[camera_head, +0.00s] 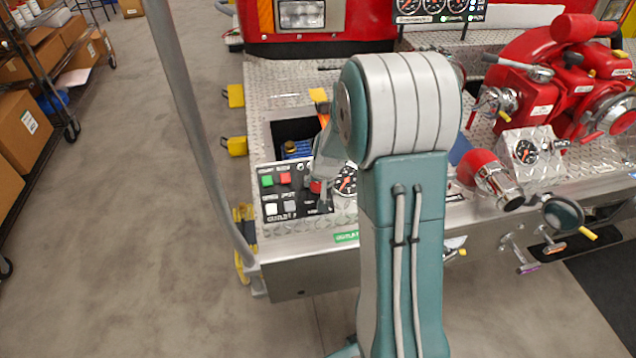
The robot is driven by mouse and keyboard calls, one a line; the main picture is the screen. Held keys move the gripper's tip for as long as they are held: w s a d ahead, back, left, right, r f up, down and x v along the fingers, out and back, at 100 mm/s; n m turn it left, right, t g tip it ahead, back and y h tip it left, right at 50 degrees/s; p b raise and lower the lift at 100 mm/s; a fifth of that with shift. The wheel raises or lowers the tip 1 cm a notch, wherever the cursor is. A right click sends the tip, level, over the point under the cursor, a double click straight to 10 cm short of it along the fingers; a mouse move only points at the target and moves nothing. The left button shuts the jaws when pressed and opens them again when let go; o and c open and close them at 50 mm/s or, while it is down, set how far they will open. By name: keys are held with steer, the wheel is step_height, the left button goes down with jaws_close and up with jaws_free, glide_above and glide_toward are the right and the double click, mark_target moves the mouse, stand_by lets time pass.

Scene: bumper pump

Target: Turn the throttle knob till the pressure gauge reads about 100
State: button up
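The control panel (271,209) sits on the near left part of the metal bumper deck, with green, red, white and grey buttons. A black-faced gauge (345,182) with an orange needle is right of the buttons, partly hidden by my arm; its reading is too small to tell. A small red part (315,187), possibly the throttle knob, shows between the buttons and the gauge. My gripper (321,197) is low over the panel beside this part. My arm hides much of it, and I cannot tell whether it touches or grips the knob.
A second gauge (525,151) and a red-and-chrome nozzle (492,180) are to the right, before the red pump (575,85). A grey pole (190,110) rises at the bumper's left edge. Shelves with boxes (22,130) stand far left; the floor between is clear.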

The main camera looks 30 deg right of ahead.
steer(key=shift+s+f+m+y, duration=0.1)
steer(key=shift+f+m+y, duration=0.05)
steer(key=shift+m, duration=1)
steer(key=shift+s+f+m+y, duration=0.1)
steer(key=shift+m+y, duration=0.05)
steer(key=shift+m, duration=1)
steer(key=o, duration=1.2)
steer(key=shift+c, duration=0.2)
steer(key=shift+w, duration=0.1)
steer(key=shift+r, duration=0.15)
steer(key=shift+r, duration=0.15)
steer(key=v, duration=1.1)
steer(key=shift+s, duration=0.35)
steer(key=shift+a+r, duration=0.1)
